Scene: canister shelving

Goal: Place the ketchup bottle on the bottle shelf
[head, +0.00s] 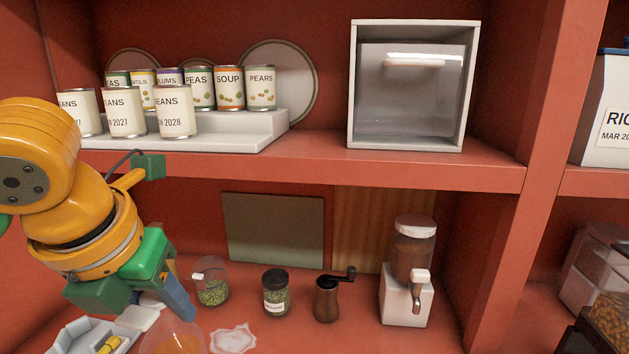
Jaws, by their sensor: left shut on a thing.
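I cannot make out a ketchup bottle in the head view. My left gripper (150,290) is at the lower left, below the front edge of the upper shelf, with its fingers pointing down. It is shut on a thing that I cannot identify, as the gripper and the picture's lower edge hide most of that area. A translucent orange-tinted object (178,342) shows just below the fingers, cut off by the frame; I cannot tell whether they touch it. No shelf is clearly marked for bottles. My right gripper is not in view.
The upper shelf (400,170) holds several cans on a white stepped riser (240,137) and a clear-fronted bin (408,95). Below stand a glass of green bits (212,290), a lidded jar (276,293), a grinder (327,300) and a dispenser (405,285). A whitish patch (233,339) lies in front.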

